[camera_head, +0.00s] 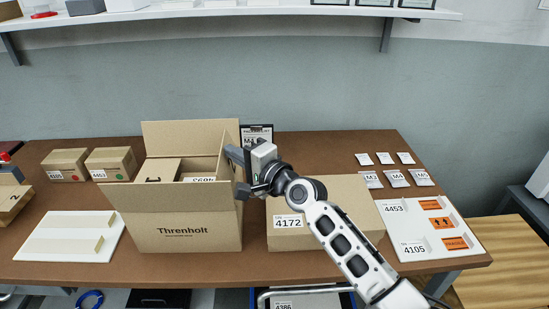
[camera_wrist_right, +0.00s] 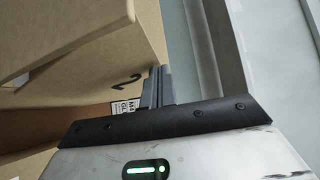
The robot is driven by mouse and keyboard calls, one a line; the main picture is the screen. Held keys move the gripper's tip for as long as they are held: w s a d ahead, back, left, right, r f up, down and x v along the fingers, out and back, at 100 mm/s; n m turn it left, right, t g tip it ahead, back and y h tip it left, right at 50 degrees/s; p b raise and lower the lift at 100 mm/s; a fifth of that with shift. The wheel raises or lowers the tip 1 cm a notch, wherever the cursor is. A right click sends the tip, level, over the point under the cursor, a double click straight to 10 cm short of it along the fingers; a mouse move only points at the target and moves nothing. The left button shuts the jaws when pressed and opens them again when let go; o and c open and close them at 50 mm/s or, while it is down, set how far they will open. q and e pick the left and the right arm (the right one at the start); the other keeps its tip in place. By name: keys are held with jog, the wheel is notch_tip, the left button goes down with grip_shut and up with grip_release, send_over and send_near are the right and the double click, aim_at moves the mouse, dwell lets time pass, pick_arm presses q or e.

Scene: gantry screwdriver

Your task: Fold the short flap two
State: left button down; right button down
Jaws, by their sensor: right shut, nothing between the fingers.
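The open carton (camera_head: 185,228) marked Threnholt stands on the brown table, with smaller boxes inside. Its long back flap (camera_head: 185,132) stands up; its long front flap (camera_head: 165,195) leans outward toward me. The right short flap (camera_head: 224,150) stands up at the carton's right side, partly hidden by my gripper. In the right wrist view a cardboard panel marked 2 (camera_wrist_right: 127,80) is beside the fingers. My right gripper (camera_head: 235,157) is shut and empty at that right side; its fingers also show in the wrist view (camera_wrist_right: 158,86). I cannot tell whether they touch the flap. My left gripper is out of view.
A closed box labelled 4172 (camera_head: 345,205) sits right of the carton, under my right arm. A white tray (camera_head: 455,215) and several small packets are farther right. Two small boxes (camera_head: 65,165) and a white board (camera_head: 70,235) are left.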

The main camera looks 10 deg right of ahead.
aim_at(222, 160)
jog(key=shift+w+a+f, duration=0.15)
jog(key=shift+a+f, duration=0.1)
jog(key=shift+a, duration=0.7)
jog(key=shift+w+a+f, duration=0.15)
jog(key=shift+a+f, duration=0.05)
jog(key=shift+a, duration=0.75)
jog(key=v, duration=1.6)
jog(key=s+d+f+n+g+h, duration=0.2)
jog(key=s+f+n, duration=0.4)
jog(key=s+f, duration=0.3)
jog(key=s+d+f+n+g+h, duration=0.1)
jog(key=s+d+f+n+h, duration=0.4)
jog(key=s+f, duration=0.4)
notch_tip(222, 160, down, 5)
jog(key=shift+s+d+r+n+g+h, duration=0.1)
jog(key=shift+s+d+n+g+h, duration=0.3)
jog(key=shift+n, duration=0.6)
jog(key=shift+w+a, duration=0.1)
jog(key=shift+a, duration=0.05)
